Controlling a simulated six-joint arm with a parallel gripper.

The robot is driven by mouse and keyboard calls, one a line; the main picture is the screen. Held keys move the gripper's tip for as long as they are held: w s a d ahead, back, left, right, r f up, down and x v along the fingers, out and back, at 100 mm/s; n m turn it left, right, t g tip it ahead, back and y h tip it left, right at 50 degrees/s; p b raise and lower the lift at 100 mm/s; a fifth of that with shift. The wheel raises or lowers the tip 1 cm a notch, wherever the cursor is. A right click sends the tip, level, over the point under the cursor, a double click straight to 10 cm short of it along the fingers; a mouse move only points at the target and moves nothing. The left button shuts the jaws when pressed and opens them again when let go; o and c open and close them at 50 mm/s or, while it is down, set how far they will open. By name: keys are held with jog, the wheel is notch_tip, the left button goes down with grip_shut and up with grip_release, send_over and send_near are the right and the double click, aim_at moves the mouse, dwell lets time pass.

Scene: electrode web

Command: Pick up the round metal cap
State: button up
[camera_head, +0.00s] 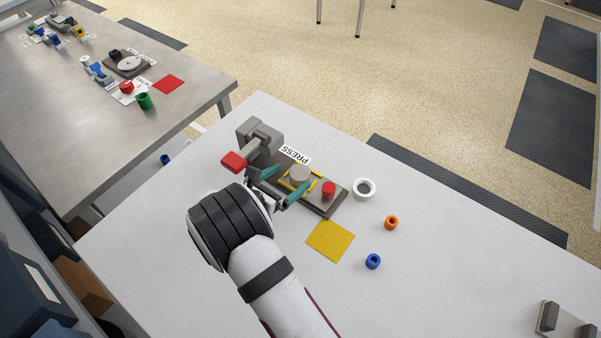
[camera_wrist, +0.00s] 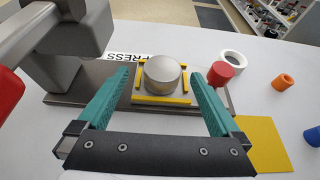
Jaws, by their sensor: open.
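The round metal cap (camera_head: 299,175) is a short silver-grey disc. It sits on the press base inside a yellow-edged square nest, and it also shows in the wrist view (camera_wrist: 162,74). My gripper (camera_head: 279,185) has two teal fingers. In the wrist view my gripper (camera_wrist: 160,84) is open, with one finger on each side of the cap and visible gaps between them and the cap. The cap is not held. Whether the fingertips are level with the cap cannot be told.
The grey press (camera_head: 258,134) with its red handle (camera_head: 233,161) stands left of the cap. A red button (camera_head: 328,189) is close on the right. A white ring (camera_head: 364,189), orange piece (camera_head: 391,222), blue piece (camera_head: 373,261) and yellow square (camera_head: 330,241) lie right. The table's right side is mostly clear.

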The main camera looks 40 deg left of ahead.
aim_at(298, 174)
jog(key=x, duration=0.5)
jog(key=shift+d, duration=0.2)
jog(key=c, duration=1.5)
